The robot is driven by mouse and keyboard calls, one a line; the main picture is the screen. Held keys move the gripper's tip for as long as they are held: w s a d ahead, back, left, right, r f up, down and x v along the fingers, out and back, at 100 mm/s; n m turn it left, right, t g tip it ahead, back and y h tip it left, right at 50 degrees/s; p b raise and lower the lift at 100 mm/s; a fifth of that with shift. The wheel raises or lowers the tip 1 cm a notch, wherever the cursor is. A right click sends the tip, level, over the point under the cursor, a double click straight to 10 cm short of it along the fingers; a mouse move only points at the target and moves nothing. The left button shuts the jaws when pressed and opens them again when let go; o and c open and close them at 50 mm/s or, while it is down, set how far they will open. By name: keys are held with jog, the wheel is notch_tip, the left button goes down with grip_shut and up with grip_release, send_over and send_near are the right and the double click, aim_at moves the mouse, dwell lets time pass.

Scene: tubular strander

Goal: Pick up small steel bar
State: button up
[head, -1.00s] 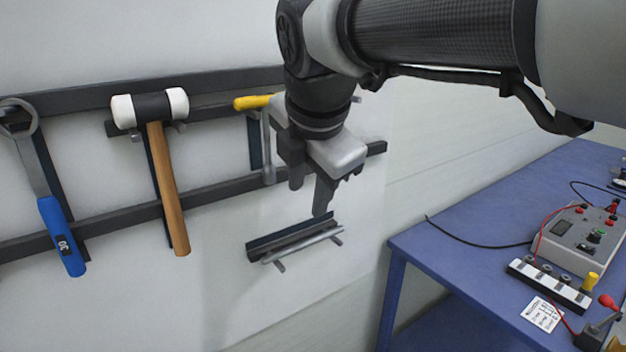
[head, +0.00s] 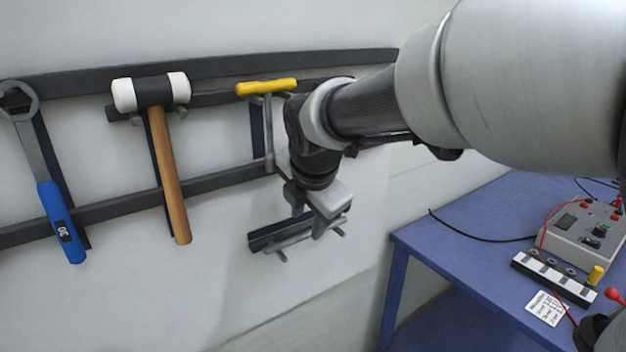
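The small steel bar (head: 287,243) is a thin grey rod resting on the pegs of a small dark wall rack (head: 262,238). My gripper (head: 309,223) is pointed down at the right half of the bar and covers part of it. Its two fingers look apart, and the nearer fingertip overlaps the bar in the picture. I cannot tell whether it touches the bar. The bar still lies along its rack.
A yellow-handled tool (head: 266,88), a mallet (head: 167,160) and a blue-handled wrench (head: 58,215) hang on dark rails to the left. A blue table (head: 465,240) with an electrical box (head: 580,235) stands at right. The wall below the rack is clear.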

aim_at(308, 232)
jog(key=x, duration=0.4)
jog(key=shift+d, duration=0.2)
jog(key=shift+s, duration=0.1)
jog(key=shift+r, duration=0.1)
grip_shut()
